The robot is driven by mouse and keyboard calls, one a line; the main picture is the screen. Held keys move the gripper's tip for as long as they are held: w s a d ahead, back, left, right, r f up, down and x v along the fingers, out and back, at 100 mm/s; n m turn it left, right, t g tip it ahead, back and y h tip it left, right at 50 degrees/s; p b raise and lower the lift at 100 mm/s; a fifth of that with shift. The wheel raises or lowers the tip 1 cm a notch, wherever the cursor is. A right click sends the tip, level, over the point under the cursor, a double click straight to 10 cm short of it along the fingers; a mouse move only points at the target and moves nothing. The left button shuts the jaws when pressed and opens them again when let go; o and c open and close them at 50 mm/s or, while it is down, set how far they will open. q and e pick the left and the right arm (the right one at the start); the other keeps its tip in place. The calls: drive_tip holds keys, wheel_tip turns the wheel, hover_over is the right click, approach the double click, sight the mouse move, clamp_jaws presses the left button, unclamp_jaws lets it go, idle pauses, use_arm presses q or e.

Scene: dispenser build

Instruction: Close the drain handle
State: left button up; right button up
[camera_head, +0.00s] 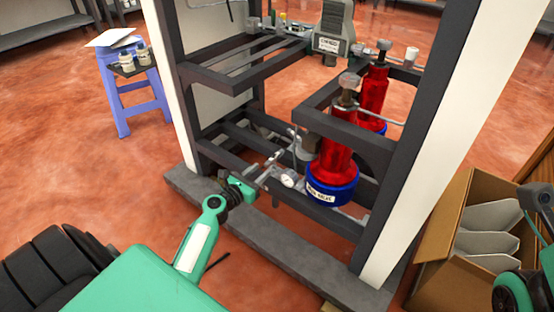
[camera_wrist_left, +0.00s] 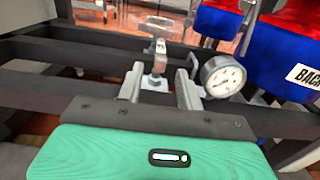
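The drain handle appears to be the small grey metal lever (camera_wrist_left: 158,52) on a short upright stem in the left wrist view. My left gripper (camera_wrist_left: 161,88) is open, its two fingers apart, with the stem showing between and just beyond the tips. I cannot tell whether they touch it. In the head view my left gripper (camera_head: 266,177) reaches in low at the frame's front, beside the round white pressure gauge (camera_head: 288,180). The gauge also shows right of the fingers in the left wrist view (camera_wrist_left: 222,77). Only part of my right arm shows at the right edge; its gripper is not clearly visible.
A red cylinder with a blue base (camera_head: 334,160) stands right of the gauge, another red one (camera_head: 374,92) behind it. Dark rack bars (camera_head: 222,155) and a white post (camera_head: 440,130) surround the fittings. An open cardboard box (camera_head: 440,240) stands right, a blue stool (camera_head: 128,85) left.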

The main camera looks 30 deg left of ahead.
sight(275, 155)
use_arm(q)
drive_tip(key=w, duration=0.3)
drive_tip(key=w+b, duration=0.1)
drive_tip(key=w, duration=0.2)
drive_tip(key=w+b, duration=0.1)
drive_tip(key=w, duration=0.2)
drive_tip(key=shift+d, duration=0.35)
clamp_jaws()
